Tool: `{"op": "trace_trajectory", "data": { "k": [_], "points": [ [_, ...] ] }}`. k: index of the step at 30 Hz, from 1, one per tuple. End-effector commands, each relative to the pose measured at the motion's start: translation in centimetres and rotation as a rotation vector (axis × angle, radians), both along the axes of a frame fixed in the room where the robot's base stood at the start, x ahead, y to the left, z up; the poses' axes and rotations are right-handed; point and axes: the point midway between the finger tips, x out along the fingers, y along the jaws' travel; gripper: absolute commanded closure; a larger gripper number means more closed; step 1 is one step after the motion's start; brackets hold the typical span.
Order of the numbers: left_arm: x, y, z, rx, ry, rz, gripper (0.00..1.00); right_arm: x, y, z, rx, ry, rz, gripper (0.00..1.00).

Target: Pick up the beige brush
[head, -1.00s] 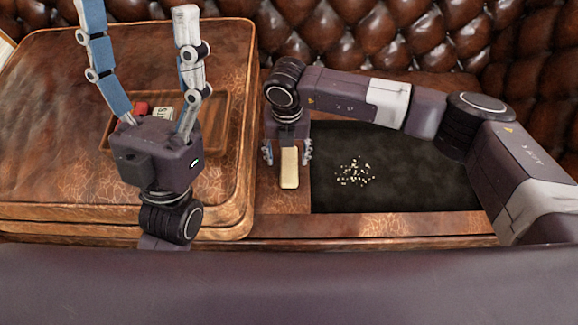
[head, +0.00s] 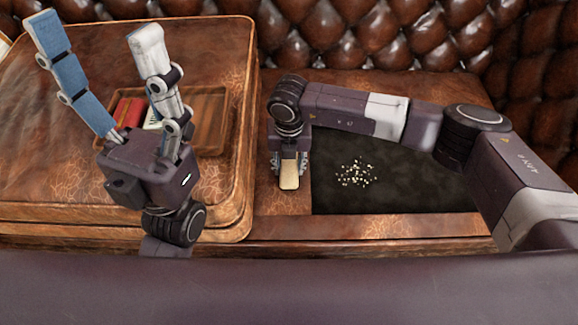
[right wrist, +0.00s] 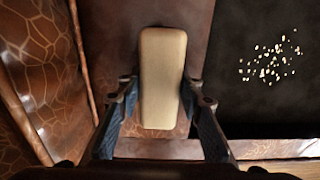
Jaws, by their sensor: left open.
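The beige brush (right wrist: 162,75) is a long block with rounded corners. It also shows in the head view (head: 289,174), on the brown leather strip left of the black panel. My right gripper (right wrist: 160,92) points down over it, one finger on each long side. The finger pads look closed against its sides; I see no clear gap. The brush appears to be still at the surface. Part of it is hidden by the gripper in the head view. My left gripper (head: 98,40) is open and empty, fingers spread upward, over the brown leather case at the left.
A wooden tray (head: 212,105) with a red item (head: 128,110) lies on the leather case (head: 225,60), partly behind my left gripper. Small pale crumbs (head: 356,173) lie on the black panel (head: 420,180). A tufted leather back (head: 350,35) stands behind.

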Motion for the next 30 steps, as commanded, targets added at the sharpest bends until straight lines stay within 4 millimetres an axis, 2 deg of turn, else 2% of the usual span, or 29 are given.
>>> {"op": "trace_trajectory", "data": {
  "k": [1,5,14,17,23,30],
  "points": [
    [0.0,0.0,0.0,0.0,0.001,0.0,0.32,0.0,0.0,0.0,0.0,0.0,0.0,0.8],
    [0.0,0.0,0.0,0.0,0.001,0.0,0.32,0.0,0.0,0.0,0.0,-0.001,0.0,0.93],
    [0.0,0.0,0.1,0.001,0.002,0.0,0.32,0.0,0.0,0.4,0.001,-0.001,0.0,0.93],
    [0.0,0.0,0.4,0.001,0.002,0.0,0.32,0.1,0.1,1.1,0.002,-0.001,0.0,0.93],
    [0.1,0.0,1.5,0.002,0.005,0.0,0.32,0.1,0.0,3.8,0.002,-0.003,0.0,0.93],
    [5.5,-1.3,0.4,0.079,0.243,0.014,0.32,0.1,0.0,7.4,0.001,-0.002,0.0,0.93]
  ]
}}
